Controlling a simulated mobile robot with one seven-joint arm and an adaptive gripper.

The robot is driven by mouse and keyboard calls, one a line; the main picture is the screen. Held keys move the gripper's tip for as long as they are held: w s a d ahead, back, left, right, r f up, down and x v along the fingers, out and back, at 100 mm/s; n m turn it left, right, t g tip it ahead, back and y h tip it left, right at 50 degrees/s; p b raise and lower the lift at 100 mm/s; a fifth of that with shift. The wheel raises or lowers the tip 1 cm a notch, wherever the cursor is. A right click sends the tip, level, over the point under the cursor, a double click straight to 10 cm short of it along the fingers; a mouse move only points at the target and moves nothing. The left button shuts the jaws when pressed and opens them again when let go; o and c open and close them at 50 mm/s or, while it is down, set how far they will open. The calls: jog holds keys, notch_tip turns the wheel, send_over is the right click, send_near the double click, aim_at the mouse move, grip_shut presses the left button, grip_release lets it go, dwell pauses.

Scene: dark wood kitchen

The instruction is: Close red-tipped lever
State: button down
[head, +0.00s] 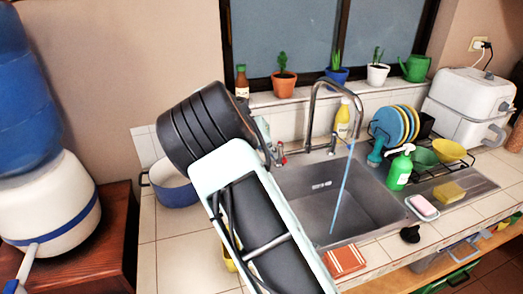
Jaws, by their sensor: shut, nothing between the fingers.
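The red-tipped lever (281,159) stands at the left side of the tall curved faucet (313,108), behind the sink. Its red tip shows just right of my arm. A blue stream of water (344,188) runs from the faucet into the sink. My arm covers the counter left of the sink and hides most of my gripper. A small dark part of my gripper (268,152) shows close beside the lever; it is shut and empty. I cannot tell whether it touches the lever.
The steel sink (300,205) is open in front of the faucet. A blue pot (175,190) sits behind my arm at left. A yellow bottle (342,118), green soap dispenser (398,172) and dish rack stand to the right. Potted plants line the sill.

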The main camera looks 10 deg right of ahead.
aim_at(282, 156)
jog(key=shift+d, duration=0.4)
jog(key=d+b, duration=0.1)
jog(key=d+n+b, duration=0.1)
jog(key=shift+s+d+f+t+y+b, duration=0.1)
jog(key=shift+s+d+t+y+b, duration=0.1)
jog(key=shift+s+t+y+b, duration=0.15)
jog(key=shift+a, duration=0.1)
dwell(0.4)
